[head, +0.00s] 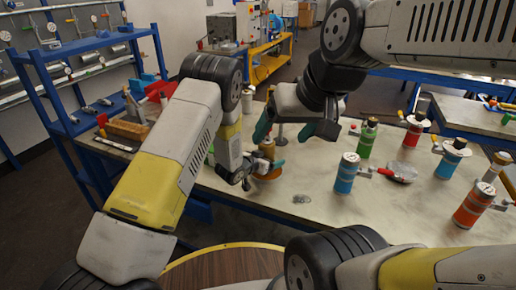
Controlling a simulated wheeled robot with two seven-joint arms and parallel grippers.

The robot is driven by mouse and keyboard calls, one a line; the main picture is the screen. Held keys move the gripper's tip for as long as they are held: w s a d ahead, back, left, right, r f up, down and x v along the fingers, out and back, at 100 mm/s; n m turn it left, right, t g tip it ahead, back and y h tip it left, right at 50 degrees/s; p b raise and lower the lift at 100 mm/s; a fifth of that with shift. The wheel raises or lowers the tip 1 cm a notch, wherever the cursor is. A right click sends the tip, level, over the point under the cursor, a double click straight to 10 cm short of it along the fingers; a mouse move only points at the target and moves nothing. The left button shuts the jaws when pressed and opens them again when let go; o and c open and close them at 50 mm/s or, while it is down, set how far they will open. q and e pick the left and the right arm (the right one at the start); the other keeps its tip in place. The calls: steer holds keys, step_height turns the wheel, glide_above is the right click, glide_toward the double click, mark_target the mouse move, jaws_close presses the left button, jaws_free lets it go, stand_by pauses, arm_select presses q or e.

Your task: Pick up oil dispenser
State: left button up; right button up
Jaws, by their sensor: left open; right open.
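No vessel is clearly recognisable as the oil dispenser. A small orange-brown vessel with a round base (268,151) stands on the table at my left gripper (262,170), partly hidden by it. The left gripper is open and low over the table; whether its fingers are around the vessel or beside it, I cannot tell. My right gripper (295,132) is open above and to the right of the left one, with its teal fingers spread. A small grey upright piece shows between its fingers. I see nothing held in either gripper.
Flanged vessels stand to the right: blue (347,172), green (367,138), red (413,130), another blue (452,158) and orange-red (473,204). A grey part with a red handle (400,172) lies among them. The table front (330,207) is mostly clear. A blue rack (90,85) stands left.

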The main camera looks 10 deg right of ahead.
arm_select(q)
steer(key=shift+w+d, duration=0.1)
steer(key=shift+c, duration=0.2)
jaws_close()
steer(key=shift+r, duration=0.15)
